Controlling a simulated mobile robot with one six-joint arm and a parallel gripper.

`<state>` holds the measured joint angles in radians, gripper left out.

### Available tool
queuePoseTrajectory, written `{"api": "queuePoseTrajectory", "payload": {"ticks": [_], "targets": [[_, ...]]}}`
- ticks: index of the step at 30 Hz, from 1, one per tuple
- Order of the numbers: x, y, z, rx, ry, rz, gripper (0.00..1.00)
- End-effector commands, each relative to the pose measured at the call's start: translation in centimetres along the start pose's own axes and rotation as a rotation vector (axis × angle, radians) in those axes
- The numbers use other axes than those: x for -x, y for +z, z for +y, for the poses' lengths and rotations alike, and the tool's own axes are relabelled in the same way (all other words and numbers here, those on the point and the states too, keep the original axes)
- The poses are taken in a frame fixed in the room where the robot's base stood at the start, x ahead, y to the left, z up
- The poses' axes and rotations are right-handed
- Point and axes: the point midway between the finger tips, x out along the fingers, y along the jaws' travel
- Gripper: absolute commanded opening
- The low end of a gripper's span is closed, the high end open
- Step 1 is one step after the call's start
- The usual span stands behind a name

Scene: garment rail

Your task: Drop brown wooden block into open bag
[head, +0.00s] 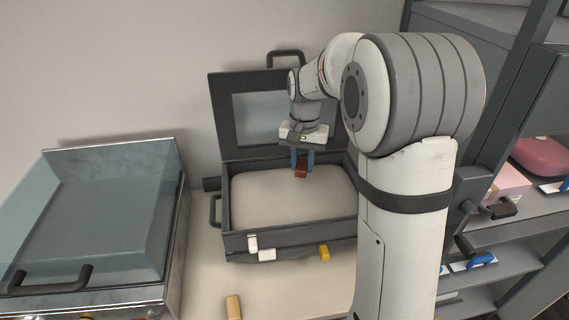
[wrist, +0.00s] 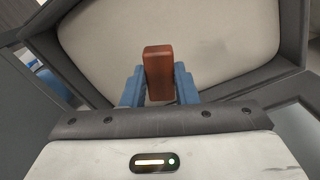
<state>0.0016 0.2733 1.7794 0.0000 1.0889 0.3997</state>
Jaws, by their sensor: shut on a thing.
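A brown wooden block (head: 301,172) hangs between the two blue fingers of my gripper (head: 302,160). The gripper is shut on it and points down. The block also shows upright between the fingers in the wrist view (wrist: 158,72). The open bag (head: 225,213) is a dark grey case with a pale inside and its lid raised at the back. The gripper and block are over the rear part of the bag's opening, near the lid. In the wrist view the pale inside of the bag (wrist: 90,40) lies behind the block.
A lidded glass and metal box (head: 95,215) stands to the left. A tan block (head: 233,307) lies on the table in front of the bag. Dark shelves (head: 505,240) with a pink item (head: 540,155) stand at the right.

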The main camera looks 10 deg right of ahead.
Motion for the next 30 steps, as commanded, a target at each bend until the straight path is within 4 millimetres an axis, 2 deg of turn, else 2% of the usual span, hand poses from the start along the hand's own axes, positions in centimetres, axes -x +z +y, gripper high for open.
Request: {"api": "queuePoseTrajectory", "payload": {"ticks": [7, 18, 29, 30], "targets": [[-1.4, 0.0, 0.0, 0.0, 0.0, -0.001, 0.05], [-5.6, 0.0, 0.0, 0.0, 0.0, 0.0, 0.05], [-6.0, 0.0, 0.0, 0.001, 0.0, 0.0, 0.05], [-6.0, 0.0, 0.0, 0.001, 0.0, 0.0, 0.29]]}}
